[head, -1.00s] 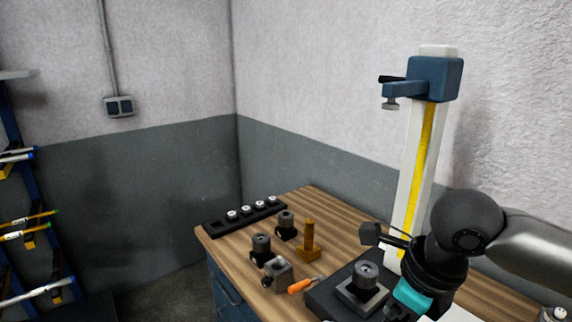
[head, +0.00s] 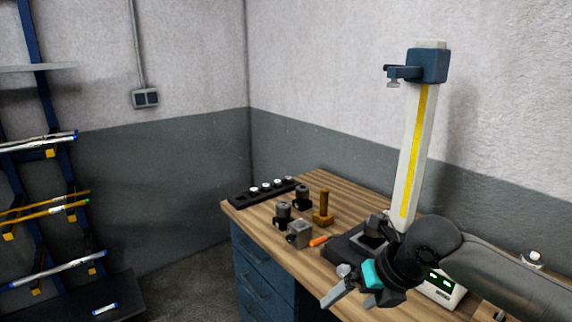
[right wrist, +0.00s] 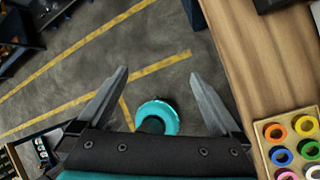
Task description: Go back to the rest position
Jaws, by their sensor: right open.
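My right gripper (head: 358,294) is off the front edge of the wooden workbench (head: 331,180), in front of the height gauge's base. My left gripper is not in view.
The height gauge (head: 415,150) stands on the bench. Dark cylinders, a grey block (head: 299,233), a brass-coloured stand (head: 323,208) and an orange-handled tool (head: 318,241) are beside it. A tray of coloured rings (right wrist: 290,143) lies on the bench. A bar rack (head: 45,170) stands left.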

